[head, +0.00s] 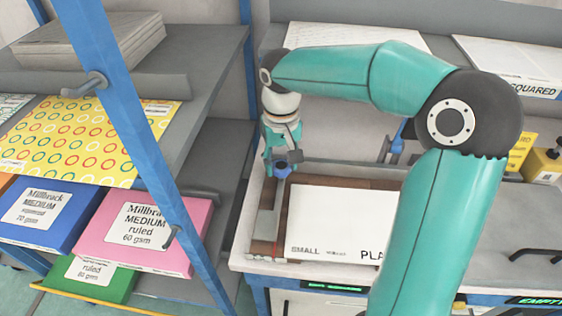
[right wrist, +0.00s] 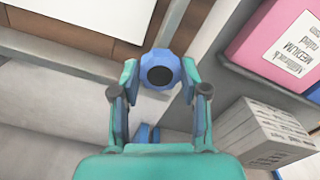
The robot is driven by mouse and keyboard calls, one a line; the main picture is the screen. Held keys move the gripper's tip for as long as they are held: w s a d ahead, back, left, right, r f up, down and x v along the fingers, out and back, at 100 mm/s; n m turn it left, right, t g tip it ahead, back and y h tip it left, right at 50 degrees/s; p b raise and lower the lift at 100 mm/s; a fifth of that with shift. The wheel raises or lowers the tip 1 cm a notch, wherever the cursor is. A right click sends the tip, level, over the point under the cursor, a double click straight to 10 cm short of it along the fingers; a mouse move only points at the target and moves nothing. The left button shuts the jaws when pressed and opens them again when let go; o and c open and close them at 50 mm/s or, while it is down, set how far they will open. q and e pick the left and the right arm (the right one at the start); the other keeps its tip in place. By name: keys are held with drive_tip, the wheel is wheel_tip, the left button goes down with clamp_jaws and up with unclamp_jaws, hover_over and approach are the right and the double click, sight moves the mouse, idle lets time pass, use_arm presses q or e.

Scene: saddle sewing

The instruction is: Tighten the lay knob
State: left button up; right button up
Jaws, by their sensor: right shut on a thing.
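A blue knob (head: 284,172) with a dark round centre sits at the far left corner of a wooden frame (head: 266,228). My right gripper (head: 281,160) reaches down to it. In the right wrist view the same blue knob (right wrist: 157,62) lies between the two teal fingertips of my right gripper (right wrist: 159,74). How far the knob is turned cannot be told. My left gripper is not in view.
A white sheet (head: 335,215) lies on the frame, partly behind my right arm. A blue-posted shelf with paper packs, including a pink one (head: 150,228), stands close on the left. Yellow containers (head: 546,163) stand at the right.

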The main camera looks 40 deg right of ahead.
sight(281, 165)
drive_tip(key=shift+w+r+m, duration=0.1)
drive_tip(key=shift+m, duration=0.5)
drive_tip(key=o, duration=1.1)
drive_tip(key=shift+o, duration=0.2)
wheel_tip(281, 165, up, 12)
